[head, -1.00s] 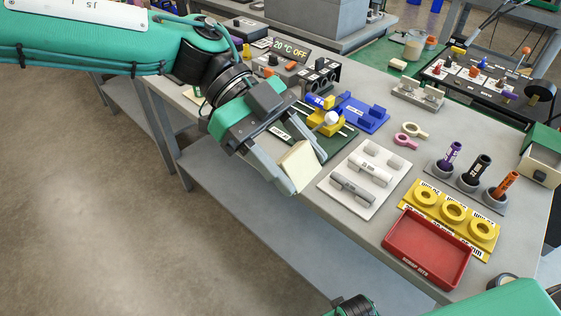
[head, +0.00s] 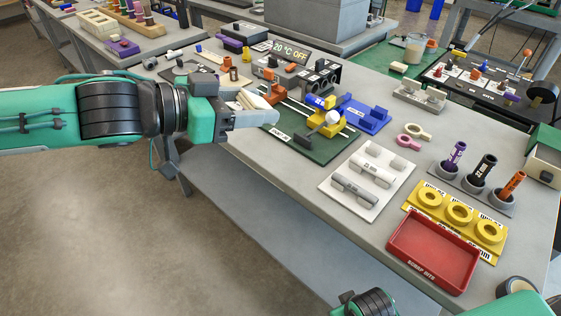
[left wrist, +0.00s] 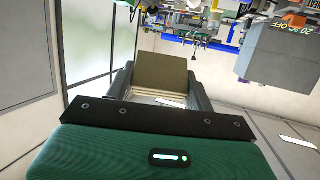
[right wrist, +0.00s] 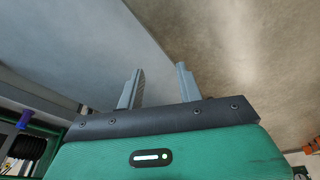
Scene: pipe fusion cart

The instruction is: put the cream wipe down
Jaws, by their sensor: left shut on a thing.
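The cream wipe (left wrist: 165,75) is a flat, square-edged pad between the fingers of my left gripper (left wrist: 158,88) in the left wrist view. In the head view my left gripper (head: 262,112) is shut on it, level with the left front part of the bench. A cream piece of the wipe (head: 252,98) shows just behind the near finger, and the rest is hidden. I cannot tell whether the wipe touches the bench. My right gripper (right wrist: 160,88) is open and empty, over the floor.
A white pipe board (head: 366,181), yellow ring holder (head: 458,215) and red tray (head: 433,252) stand further right. Bare bench lies along the front edge.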

